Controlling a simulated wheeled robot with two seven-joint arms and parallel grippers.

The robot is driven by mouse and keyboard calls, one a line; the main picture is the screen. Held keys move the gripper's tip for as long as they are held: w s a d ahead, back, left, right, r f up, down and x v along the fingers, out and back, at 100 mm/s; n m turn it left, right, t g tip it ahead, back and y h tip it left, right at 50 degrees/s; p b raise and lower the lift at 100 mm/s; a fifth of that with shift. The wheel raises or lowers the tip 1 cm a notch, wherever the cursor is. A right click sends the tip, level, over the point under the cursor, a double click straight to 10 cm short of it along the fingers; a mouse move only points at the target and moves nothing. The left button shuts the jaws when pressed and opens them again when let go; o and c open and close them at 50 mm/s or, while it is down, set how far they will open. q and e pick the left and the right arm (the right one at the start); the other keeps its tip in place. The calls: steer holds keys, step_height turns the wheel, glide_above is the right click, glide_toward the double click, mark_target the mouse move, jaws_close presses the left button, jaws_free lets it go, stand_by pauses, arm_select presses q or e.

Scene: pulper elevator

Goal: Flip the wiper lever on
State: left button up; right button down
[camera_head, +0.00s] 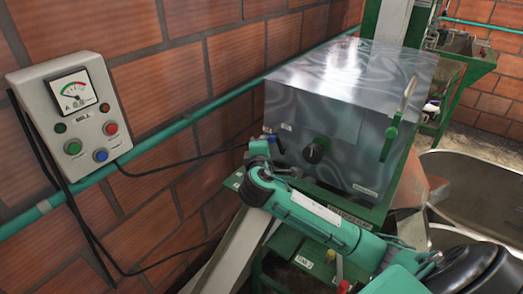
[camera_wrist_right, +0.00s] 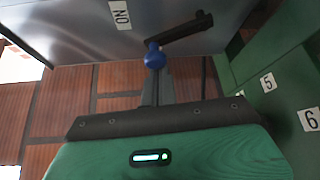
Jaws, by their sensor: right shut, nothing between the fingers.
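The wiper lever is a black bar (camera_wrist_right: 190,33) with a blue ball knob (camera_wrist_right: 155,57) at its end, on the metal box's face in the right wrist view. An ON label (camera_wrist_right: 120,14) is near it, upside down in that view. My right gripper (camera_wrist_right: 157,80) is shut and empty, its fingertips right by the blue knob; I cannot tell whether they touch. In the head view the blue knob (camera_head: 269,132) shows small at the box's left lower edge, with my right arm reaching to it from the right. My left gripper is out of view.
A grey control panel (camera_head: 75,115) with a gauge hangs on the brick wall at left. A green frame with number labels (camera_wrist_right: 267,82) stands close by the gripper.

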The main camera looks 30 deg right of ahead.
steer(key=shift+s+d+r+m+t+b, duration=0.2)
steer(key=shift+s+r+m, duration=0.1)
steer(key=shift+s, duration=0.2)
steer(key=shift+s+d+r+m+t+b, duration=0.1)
steer(key=shift+s+d+r+m+t, duration=0.15)
steer(key=shift+s, duration=0.4)
steer(key=shift+f, duration=0.15)
